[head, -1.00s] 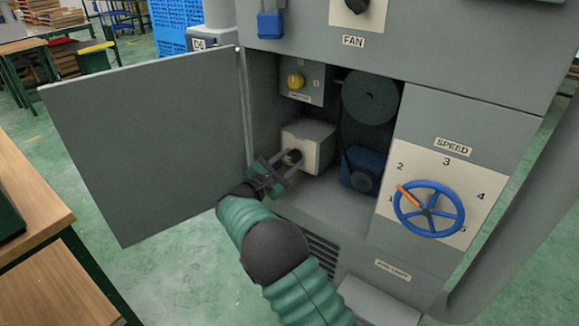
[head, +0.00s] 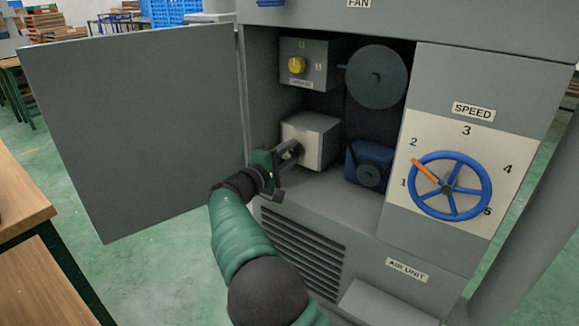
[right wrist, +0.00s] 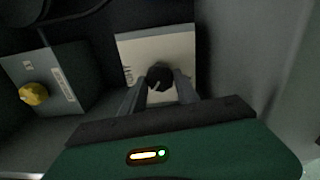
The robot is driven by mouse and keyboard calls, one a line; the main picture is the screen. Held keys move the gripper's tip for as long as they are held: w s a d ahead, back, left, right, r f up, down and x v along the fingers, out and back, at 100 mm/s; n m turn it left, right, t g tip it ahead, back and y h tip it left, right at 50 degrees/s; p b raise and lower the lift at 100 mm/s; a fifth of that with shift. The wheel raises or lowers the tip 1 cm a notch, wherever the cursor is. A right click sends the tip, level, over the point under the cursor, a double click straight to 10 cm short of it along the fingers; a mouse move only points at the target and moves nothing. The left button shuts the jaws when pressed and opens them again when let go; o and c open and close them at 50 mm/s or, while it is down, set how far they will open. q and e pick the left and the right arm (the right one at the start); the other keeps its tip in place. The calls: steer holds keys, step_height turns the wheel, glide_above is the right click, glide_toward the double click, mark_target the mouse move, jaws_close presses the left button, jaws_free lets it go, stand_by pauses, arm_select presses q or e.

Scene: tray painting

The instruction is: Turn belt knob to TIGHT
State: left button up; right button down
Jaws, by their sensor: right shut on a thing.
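The belt knob (right wrist: 159,77) is a dark round knob on the pale front of a box (head: 316,144) low inside the open cabinet. My right gripper (head: 294,149) reaches in from the front left and is shut on the knob. In the right wrist view its two fingers (right wrist: 160,88) sit on either side of the knob. A light pointer line shows on the knob face. The lettering on the box front is too small and turned to read. In the head view the gripper hides the knob. My left gripper is not in view.
The cabinet door (head: 135,130) stands open at the left. A yellow knob (head: 297,65) is on the upper box. A grey pulley (head: 376,76) and a blue motor (head: 368,166) are beside the boxes. A blue speed wheel (head: 450,187) is on the right panel.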

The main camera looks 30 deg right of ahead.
steer(key=m+b, duration=0.3)
steer(key=b, duration=0.1)
steer(key=f+m+b, duration=0.1)
steer(key=m+b, duration=0.3)
steer(key=shift+s+f+b, duration=0.1)
steer(key=shift+f+b, duration=0.05)
steer(key=shift+b, duration=0.2)
steer(key=shift+r+m+b, duration=0.2)
steer(key=shift+m+b, duration=1.1)
steer(key=shift+m, duration=0.1)
steer(key=shift+r, duration=0.1)
steer(key=c, duration=0.9)
jaws_free()
steer(key=shift+r, duration=0.1)
